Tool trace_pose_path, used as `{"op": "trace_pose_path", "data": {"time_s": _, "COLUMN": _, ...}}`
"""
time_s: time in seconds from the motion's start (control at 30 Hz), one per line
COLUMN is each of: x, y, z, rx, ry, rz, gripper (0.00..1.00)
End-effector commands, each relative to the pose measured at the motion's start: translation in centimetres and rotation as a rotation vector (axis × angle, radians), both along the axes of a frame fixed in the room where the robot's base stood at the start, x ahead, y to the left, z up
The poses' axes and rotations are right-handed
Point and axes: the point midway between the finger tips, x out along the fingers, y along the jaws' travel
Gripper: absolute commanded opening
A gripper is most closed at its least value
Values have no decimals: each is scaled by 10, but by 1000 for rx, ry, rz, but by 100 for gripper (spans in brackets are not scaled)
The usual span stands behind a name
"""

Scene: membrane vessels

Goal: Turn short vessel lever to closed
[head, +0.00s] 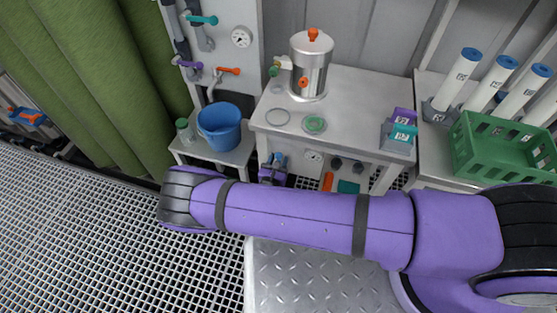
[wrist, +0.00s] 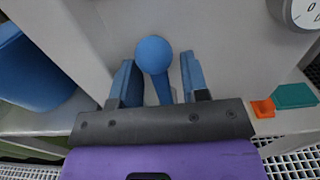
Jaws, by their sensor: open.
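A blue ball-ended lever (wrist: 153,56) stands between the two blue fingers of my gripper (wrist: 158,68) in the wrist view. The fingers are open, one on each side of its stem, with a visible gap at least on the right. In the head view my gripper (head: 273,166) is low beside the front left of the steel table, where the lever is hard to make out. The short steel vessel (head: 312,75), with an orange top knob, stands on the table. Which way the lever is set is unclear.
A gauge (wrist: 297,12) is close on the right, with an orange handle (wrist: 263,108) and a teal handle (wrist: 294,95) below it. A blue bucket (head: 220,127) stands on a low shelf at left. A green crate (head: 500,148) is at right.

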Motion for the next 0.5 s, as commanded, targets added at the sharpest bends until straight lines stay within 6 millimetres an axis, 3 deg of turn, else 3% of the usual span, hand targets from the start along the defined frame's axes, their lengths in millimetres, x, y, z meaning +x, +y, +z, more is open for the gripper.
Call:
{"op": "trace_pose_path", "data": {"time_s": 0.3, "x": 3, "y": -1, "z": 0, "rx": 0, "ry": 0, "rz": 0, "gripper": 42}}
{"op": "trace_pose_path", "data": {"time_s": 0.5, "x": 3, "y": -1, "z": 0, "rx": 0, "ry": 0, "rz": 0, "gripper": 0}}
